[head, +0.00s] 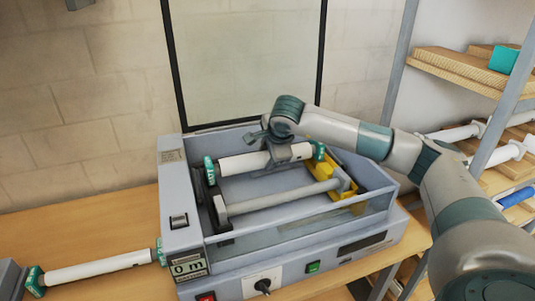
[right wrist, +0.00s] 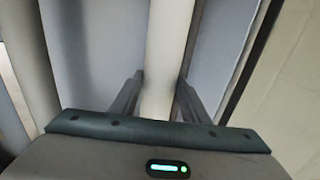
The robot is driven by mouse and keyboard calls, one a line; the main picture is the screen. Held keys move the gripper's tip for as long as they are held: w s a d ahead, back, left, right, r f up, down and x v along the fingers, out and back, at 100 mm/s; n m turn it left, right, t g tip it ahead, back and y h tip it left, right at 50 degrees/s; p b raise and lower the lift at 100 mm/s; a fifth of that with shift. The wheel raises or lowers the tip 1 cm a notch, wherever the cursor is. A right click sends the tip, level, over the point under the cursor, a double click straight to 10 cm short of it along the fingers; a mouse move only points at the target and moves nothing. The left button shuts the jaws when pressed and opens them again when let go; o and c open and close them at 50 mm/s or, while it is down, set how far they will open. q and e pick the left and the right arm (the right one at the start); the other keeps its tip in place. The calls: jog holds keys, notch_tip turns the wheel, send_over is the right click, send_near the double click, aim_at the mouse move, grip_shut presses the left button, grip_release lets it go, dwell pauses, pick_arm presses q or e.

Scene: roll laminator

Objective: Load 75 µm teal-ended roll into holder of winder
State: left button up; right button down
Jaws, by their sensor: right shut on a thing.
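My right gripper (head: 290,152) is shut around the middle of a white roll with teal ends (head: 245,162). It holds the roll lengthwise over the open trough of the winder (head: 188,240). In the right wrist view the white roll (right wrist: 168,50) runs between the two fingers of the gripper (right wrist: 160,95). A yellow holder piece (head: 350,207) is at the trough's right end, near the roll's right teal end. Whether the roll touches its supports cannot be told. The thickness label is not readable. My left gripper is not in view.
A grey shaft (head: 285,197) lies across the trough in front of the held roll. Another white teal-ended roll (head: 95,268) lies left of the winder. Shelves with more rolls (head: 497,157) stand at right. A framed panel (head: 245,60) stands behind.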

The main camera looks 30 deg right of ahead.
jog(key=shift+f, duration=0.2)
jog(key=shift+f+b, duration=0.3)
jog(key=shift+b, duration=0.15)
jog(key=shift+f+b, duration=0.3)
jog(key=shift+b, duration=0.15)
jog(key=c, duration=1)
grip_release()
